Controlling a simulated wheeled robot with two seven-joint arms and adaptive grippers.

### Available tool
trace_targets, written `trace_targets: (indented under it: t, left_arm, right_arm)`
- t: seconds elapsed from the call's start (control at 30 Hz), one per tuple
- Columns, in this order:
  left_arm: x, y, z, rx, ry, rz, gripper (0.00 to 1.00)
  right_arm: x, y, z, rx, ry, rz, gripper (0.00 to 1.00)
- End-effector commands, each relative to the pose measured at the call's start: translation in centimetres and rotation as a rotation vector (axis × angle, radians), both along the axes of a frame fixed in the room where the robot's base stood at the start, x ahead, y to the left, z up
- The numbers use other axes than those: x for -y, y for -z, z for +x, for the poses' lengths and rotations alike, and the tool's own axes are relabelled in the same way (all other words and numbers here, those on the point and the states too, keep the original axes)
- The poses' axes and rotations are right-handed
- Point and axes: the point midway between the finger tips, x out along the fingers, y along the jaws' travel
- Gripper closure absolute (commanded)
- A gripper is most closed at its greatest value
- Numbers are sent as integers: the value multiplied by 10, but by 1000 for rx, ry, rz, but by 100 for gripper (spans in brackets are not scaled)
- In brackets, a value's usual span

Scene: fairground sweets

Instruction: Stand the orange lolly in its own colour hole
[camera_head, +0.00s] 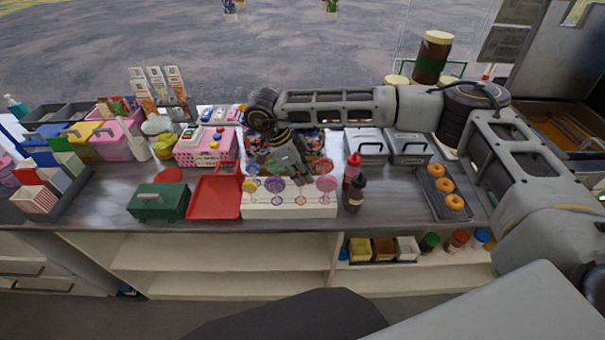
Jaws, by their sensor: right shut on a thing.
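The white lolly stand (262,212) sits near the front edge of the counter, with coloured rings around its holes. A yellow lolly (250,185), a purple lolly (275,184) and a pink lolly (326,183) stand along its front row; more lollies stand behind. The orange ring (300,200) lies between the purple and pink lollies, with no lolly head clearly seen above it. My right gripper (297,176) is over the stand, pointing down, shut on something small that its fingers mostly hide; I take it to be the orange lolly. My left gripper is not in view.
A red scoop tray (215,196) and a green box (158,203) stand left of the stand. Red and dark sauce bottles (355,194) stand close on its right. A doughnut tray (437,206) is further right. Bare counter lies between bottles and doughnuts.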

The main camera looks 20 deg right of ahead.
Motion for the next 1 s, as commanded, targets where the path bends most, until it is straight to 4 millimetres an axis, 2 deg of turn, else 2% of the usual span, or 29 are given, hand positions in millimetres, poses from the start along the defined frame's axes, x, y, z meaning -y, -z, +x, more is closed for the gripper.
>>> trace_targets:
  t: [0.2,0.7,1.0]
  left_arm:
    - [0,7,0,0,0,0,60]
    - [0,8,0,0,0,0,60]
    - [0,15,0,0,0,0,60]
  right_arm:
    - [0,8,0,0,0,0,100]
    - [0,9,0,0,0,0,100]
    - [0,17,0,0,0,0,100]
